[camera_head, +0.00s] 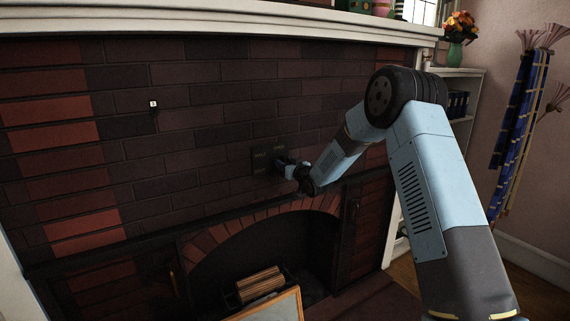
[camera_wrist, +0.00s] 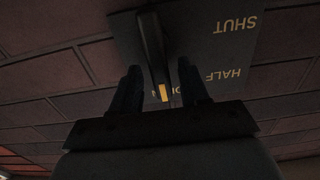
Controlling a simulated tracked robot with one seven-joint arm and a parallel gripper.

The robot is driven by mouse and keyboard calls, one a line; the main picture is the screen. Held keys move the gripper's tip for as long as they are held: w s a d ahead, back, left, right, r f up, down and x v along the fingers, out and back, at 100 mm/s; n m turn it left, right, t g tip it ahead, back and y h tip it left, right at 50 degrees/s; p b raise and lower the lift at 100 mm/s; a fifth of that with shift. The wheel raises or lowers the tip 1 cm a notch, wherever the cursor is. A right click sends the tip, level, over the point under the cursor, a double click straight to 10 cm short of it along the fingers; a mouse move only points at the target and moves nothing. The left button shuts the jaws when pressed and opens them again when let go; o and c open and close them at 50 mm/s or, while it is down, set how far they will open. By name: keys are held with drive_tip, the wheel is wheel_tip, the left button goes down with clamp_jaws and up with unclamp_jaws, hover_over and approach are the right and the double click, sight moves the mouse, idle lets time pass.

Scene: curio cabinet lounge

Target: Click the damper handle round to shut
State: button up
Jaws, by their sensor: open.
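The damper plate (camera_head: 261,162) is a dark panel on the brick face above the fireplace arch. In the wrist view the plate (camera_wrist: 222,50) appears upside down, with the words SHUT and HALF readable. A third word, by the handle's tip, is partly hidden and seems to be OPEN. The damper handle (camera_wrist: 152,45) is a dark bar with a yellow mark at its tip, pointing at that third word. My gripper (camera_wrist: 161,75) is open, with one finger on each side of the handle's tip and visible gaps. In the head view my gripper (camera_head: 284,164) is at the plate's right side.
A white mantel shelf (camera_head: 200,22) runs above the bricks. Below are the arched firebox with logs (camera_head: 260,285) and a framed panel (camera_head: 275,307). A small white tag (camera_head: 153,104) is on the left bricks. Shelves (camera_head: 458,100) and hanging blue cloths (camera_head: 515,110) stand right.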

drive_tip(key=shift+w+a, duration=0.35)
drive_tip(key=shift+w, duration=0.1)
drive_tip(key=shift+c, duration=0.4)
